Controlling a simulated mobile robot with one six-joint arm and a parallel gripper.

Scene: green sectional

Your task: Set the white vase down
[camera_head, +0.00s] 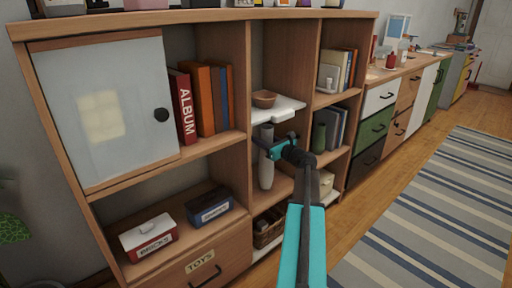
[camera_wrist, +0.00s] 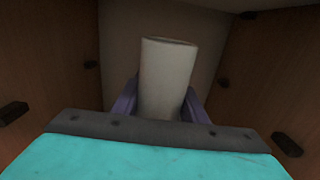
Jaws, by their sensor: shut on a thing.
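The white vase (camera_head: 266,171) is a tall, pale, narrow vessel. It is upright, or nearly so, in the middle column of the wooden shelf unit, below a white shelf. My gripper (camera_head: 272,150) is shut around its upper part. In the wrist view the vase (camera_wrist: 166,78) stands between the two purple fingers of my gripper (camera_wrist: 160,105), with its rim toward the top. Its base is hidden in the wrist view. In the head view its lower end is close to the compartment floor (camera_head: 283,186), and I cannot tell whether it touches.
A white shelf (camera_head: 278,111) with a wooden bowl (camera_head: 264,99) is just above my gripper. Wooden side walls (camera_wrist: 50,75) flank the compartment. A dark green vase (camera_head: 319,138) and books stand in the right column. A basket (camera_head: 268,232) is below.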

